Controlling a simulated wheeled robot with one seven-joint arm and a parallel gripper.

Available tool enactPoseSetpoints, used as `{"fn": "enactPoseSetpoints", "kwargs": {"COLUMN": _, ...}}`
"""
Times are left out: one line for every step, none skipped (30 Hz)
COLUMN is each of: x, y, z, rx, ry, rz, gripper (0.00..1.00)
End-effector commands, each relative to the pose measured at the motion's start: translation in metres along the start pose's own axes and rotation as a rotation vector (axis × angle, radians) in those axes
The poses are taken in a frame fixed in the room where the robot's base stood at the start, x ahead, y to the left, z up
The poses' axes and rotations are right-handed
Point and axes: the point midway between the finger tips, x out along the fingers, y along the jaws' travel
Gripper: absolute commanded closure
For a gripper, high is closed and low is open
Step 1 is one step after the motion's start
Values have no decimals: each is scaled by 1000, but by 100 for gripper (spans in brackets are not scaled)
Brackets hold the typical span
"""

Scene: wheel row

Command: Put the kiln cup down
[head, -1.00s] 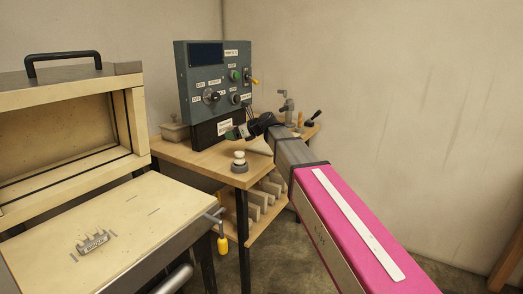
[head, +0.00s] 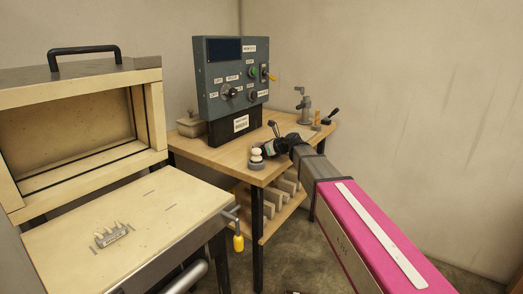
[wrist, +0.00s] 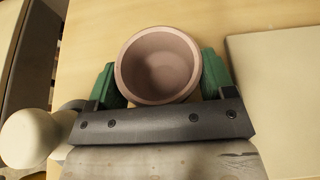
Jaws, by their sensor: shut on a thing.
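The kiln cup (wrist: 160,65), a round pinkish-brown cup seen from above and empty inside, sits between the green fingers of my gripper (wrist: 160,82) in the wrist view. The gripper is shut on it. In the head view my gripper (head: 272,138) is low over the front part of the wooden table (head: 215,152). The cup is not clearly visible there, behind my arm and gripper. Below it in the wrist view is the pale wooden top (wrist: 200,18). I cannot tell whether the cup touches it.
A white-knobbed object with a dark base (head: 257,155) stands at the table's front edge, close left of my gripper. A pale slab (wrist: 280,90) lies right in the wrist view. A control box (head: 232,75) stands behind. The kiln (head: 80,130) is at left.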

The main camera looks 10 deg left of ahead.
Motion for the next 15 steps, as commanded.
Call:
{"fn": "enactPoseSetpoints", "kwargs": {"x": 0, "y": 0, "z": 0, "rx": 0, "ry": 0, "rz": 0, "gripper": 50}}
{"fn": "enactPoseSetpoints", "kwargs": {"x": 0, "y": 0, "z": 0, "rx": 0, "ry": 0, "rz": 0, "gripper": 50}}
{"fn": "enactPoseSetpoints", "kwargs": {"x": 0, "y": 0, "z": 0, "rx": 0, "ry": 0, "rz": 0, "gripper": 50}}
{"fn": "enactPoseSetpoints", "kwargs": {"x": 0, "y": 0, "z": 0, "rx": 0, "ry": 0, "rz": 0, "gripper": 50}}
{"fn": "enactPoseSetpoints", "kwargs": {"x": 0, "y": 0, "z": -1, "rx": 1, "ry": 0, "rz": 0, "gripper": 50}}
{"fn": "enactPoseSetpoints", "kwargs": {"x": 1, "y": 0, "z": -2, "rx": 1, "ry": 0, "rz": 0, "gripper": 50}}
{"fn": "enactPoseSetpoints", "kwargs": {"x": 1, "y": 0, "z": -2, "rx": 0, "ry": 0, "rz": 0, "gripper": 21}}
{"fn": "enactPoseSetpoints", "kwargs": {"x": 1, "y": 0, "z": -2, "rx": 0, "ry": 0, "rz": 0, "gripper": 11}}
{"fn": "enactPoseSetpoints", "kwargs": {"x": 1, "y": 0, "z": -2, "rx": 0, "ry": 0, "rz": 0, "gripper": 0}}
{"fn": "enactPoseSetpoints", "kwargs": {"x": 1, "y": 0, "z": -2, "rx": 0, "ry": 0, "rz": 0, "gripper": 0}}
{"fn": "enactPoseSetpoints", "kwargs": {"x": 1, "y": 0, "z": -2, "rx": 0, "ry": 0, "rz": 0, "gripper": 0}}
{"fn": "enactPoseSetpoints", "kwargs": {"x": 1, "y": 0, "z": -2, "rx": 0, "ry": 0, "rz": 0, "gripper": 0}}
{"fn": "enactPoseSetpoints", "kwargs": {"x": 1, "y": 0, "z": -2, "rx": 0, "ry": 0, "rz": 0, "gripper": 0}}
{"fn": "enactPoseSetpoints", "kwargs": {"x": 1, "y": 0, "z": -2, "rx": 0, "ry": 0, "rz": 0, "gripper": 0}}
{"fn": "enactPoseSetpoints", "kwargs": {"x": 1, "y": 0, "z": -2, "rx": 0, "ry": 0, "rz": 0, "gripper": 0}}
